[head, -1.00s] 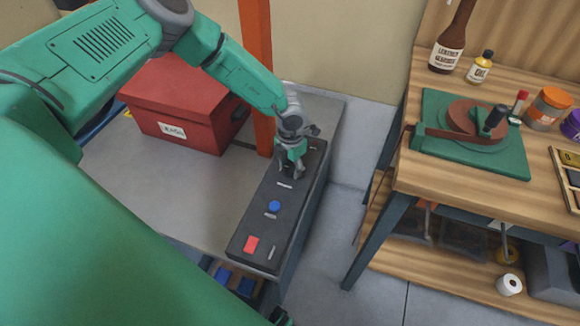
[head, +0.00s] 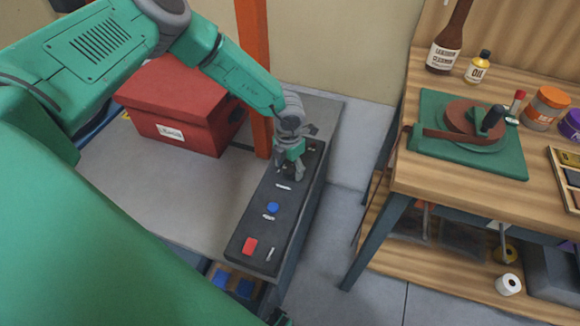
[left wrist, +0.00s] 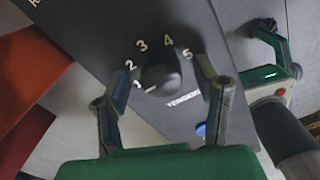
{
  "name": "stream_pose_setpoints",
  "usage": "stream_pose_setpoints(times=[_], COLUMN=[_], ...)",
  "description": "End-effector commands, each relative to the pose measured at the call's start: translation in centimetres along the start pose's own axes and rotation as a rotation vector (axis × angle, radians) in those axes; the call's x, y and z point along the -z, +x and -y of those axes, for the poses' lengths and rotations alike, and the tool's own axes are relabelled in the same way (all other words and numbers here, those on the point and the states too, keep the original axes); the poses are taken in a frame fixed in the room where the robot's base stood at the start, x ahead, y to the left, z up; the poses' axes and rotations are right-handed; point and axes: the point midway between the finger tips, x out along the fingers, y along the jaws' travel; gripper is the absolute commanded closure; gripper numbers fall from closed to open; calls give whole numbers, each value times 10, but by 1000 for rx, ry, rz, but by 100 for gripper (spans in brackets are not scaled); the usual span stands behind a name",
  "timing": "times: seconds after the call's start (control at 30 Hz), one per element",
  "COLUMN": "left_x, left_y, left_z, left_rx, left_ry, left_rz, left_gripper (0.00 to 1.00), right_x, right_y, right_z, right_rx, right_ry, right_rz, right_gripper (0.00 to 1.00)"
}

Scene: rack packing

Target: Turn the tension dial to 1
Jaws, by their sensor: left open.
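The black tension dial (left wrist: 161,74) sits on the dark panel (head: 262,218), with the numbers 1 to 5 around it. The white mark on the dial lies at its lower left, close to the 1. My left gripper (head: 291,174) reaches down over the far part of the panel, and its fingers hide most of the dial in the head view. In the left wrist view the open fingers stand on either side of the dial, with gaps visible. A green and dark gripper part (left wrist: 279,67), apparently my right gripper, shows at the right there; its opening is unclear.
A red box (head: 183,110) and an orange post (head: 254,65) stand left of the panel. A wooden workbench (head: 415,172) stands to the right, across a floor gap.

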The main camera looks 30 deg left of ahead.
Motion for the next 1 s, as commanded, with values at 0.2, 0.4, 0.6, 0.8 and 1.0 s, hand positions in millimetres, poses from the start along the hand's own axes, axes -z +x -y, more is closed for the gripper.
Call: stream_pose_setpoints(times=[0.2, 0.4, 0.6, 0.8, 1.0], left_x=[-2, -3, -4, -3, -3], left_y=[-30, -74, -106, -117, -117], left_z=[-1, -1, -1, -1, -1], left_rx=[1, 1, 1, 1, 1], left_ry=[0, 0, -1, 0, 0], left_rz=[3, 5, 4, 2, 1], left_gripper=[44, 44, 44, 44, 44], right_x=[-1, -1, -1, -1, 0], right_y=[0, 0, 0, 0, 0], right_z=[0, 0, 0, 0, 0], right_rx=[0, 0, 0, 0, 0], right_ry=[0, 0, 0, 0, 0], right_rz=[1, 1, 1, 1, 2], right_gripper=[60, 60, 60, 60, 60])
